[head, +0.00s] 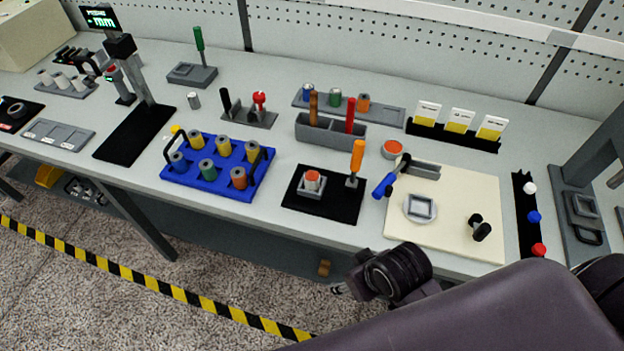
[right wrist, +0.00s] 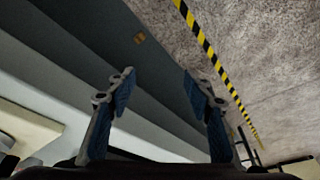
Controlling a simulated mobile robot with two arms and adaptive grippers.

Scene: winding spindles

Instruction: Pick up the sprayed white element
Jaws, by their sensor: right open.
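The frames do not make clear which thing is the sprayed white element. A white round piece (head: 530,188) sits at the far end of a black strip (head: 523,215) at the right of the bench, above a blue and a red one. Several whitish cylinders (head: 61,80) stand on a grey holder at the far left. My right gripper (right wrist: 158,90) is open and empty, its two blue-padded fingers spread apart. In the head view its arm lies in front of the bench's near edge, the fingers mostly hidden. My left gripper is not in view.
A cream board (head: 450,238) with a grey square-holed part lies near the right arm. A black mat (head: 300,205) and a blue tray (head: 211,190) of spools lie further left. A grey frame (head: 573,195) stands at the right end. Striped tape (head: 130,276) marks the floor.

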